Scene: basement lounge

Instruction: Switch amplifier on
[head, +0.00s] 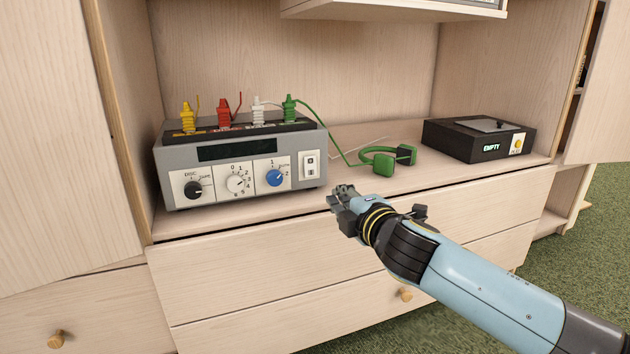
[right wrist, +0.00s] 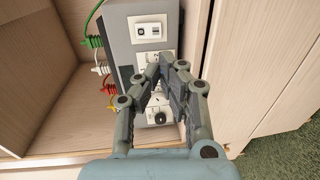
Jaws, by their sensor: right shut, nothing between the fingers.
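The grey amplifier (head: 240,155) stands on the cabinet shelf, with a dark blank display and three knobs: black, white and blue. Its white rocker switch (head: 309,165) is at the right end of the front panel. The amplifier (right wrist: 118,40) also shows in the right wrist view, with the switch (right wrist: 149,30) near its top. My right gripper (head: 342,192) is shut and empty, in front of the shelf edge, right of and a little below the switch. In the wrist view its fingers (right wrist: 166,72) hide part of the knobs. My left gripper is not in view.
Yellow, red, white and green plugs (head: 290,108) stand on top of the amplifier. A black box (head: 478,140) marked EMPTY stands farther right. Drawers (head: 340,260) lie below; cabinet doors flank the niche.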

